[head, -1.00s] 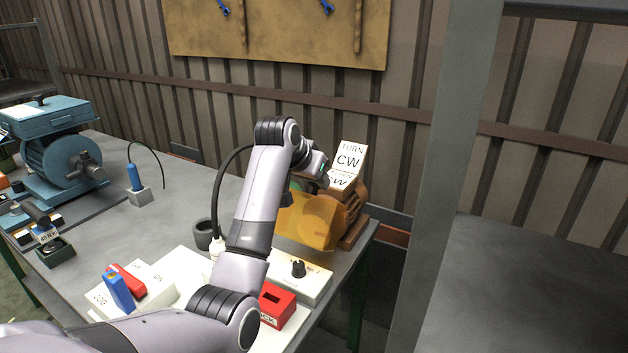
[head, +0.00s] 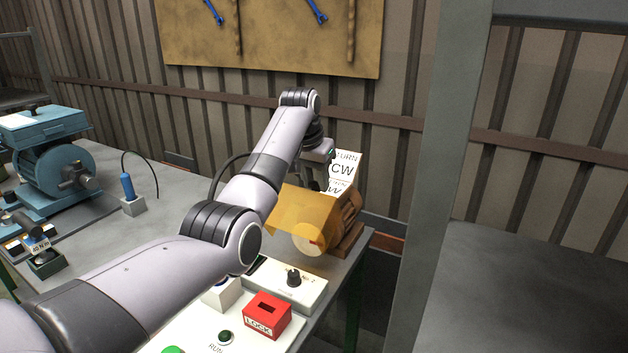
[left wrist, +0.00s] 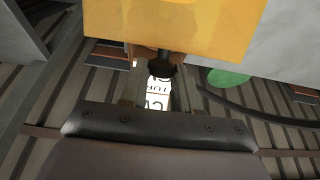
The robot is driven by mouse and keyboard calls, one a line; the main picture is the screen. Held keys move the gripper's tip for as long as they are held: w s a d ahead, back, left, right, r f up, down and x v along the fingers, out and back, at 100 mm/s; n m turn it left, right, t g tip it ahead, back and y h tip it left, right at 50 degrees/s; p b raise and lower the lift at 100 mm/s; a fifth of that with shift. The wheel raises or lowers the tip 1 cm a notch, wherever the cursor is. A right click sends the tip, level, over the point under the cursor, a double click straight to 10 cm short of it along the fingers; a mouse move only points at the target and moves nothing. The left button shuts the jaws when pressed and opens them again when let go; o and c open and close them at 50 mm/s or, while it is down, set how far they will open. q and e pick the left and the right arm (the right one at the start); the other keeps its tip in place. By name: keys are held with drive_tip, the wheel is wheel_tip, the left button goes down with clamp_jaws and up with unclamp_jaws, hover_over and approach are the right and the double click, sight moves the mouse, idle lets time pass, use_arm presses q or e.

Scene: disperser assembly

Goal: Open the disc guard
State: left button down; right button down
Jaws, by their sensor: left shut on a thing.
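The disc guard (head: 302,208) is a translucent amber cover on the orange machine (head: 346,212) at the back right of the bench. It is swung up, and the pale disc (head: 309,239) with a red mark shows below it. My left gripper (head: 327,178) is at the guard's upper back side, partly hidden by my arm. In the left wrist view the gripper (left wrist: 160,88) is shut on a dark handle (left wrist: 161,68) by the edge of the amber guard (left wrist: 175,28). My right gripper is out of view.
White "TURN CW" signs (head: 343,172) stand close beside my left gripper. In front are a control box with a black knob (head: 293,277) and a red LOCK block (head: 267,315). A blue machine (head: 55,165) stands at the left. A grey post (head: 440,180) rises at the right.

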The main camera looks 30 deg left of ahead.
use_arm(q)
drive_tip(key=shift+w+r, duration=0.1)
drive_tip(key=shift+w, duration=0.1)
idle(0.3)
drive_tip(key=c, duration=0.9)
unclamp_jaws()
drive_tip(key=shift+o, duration=0.2)
drive_tip(key=shift+b+v, duration=0.6)
drive_tip(key=shift+v, duration=2.95)
drive_tip(key=shift+w, duration=0.1)
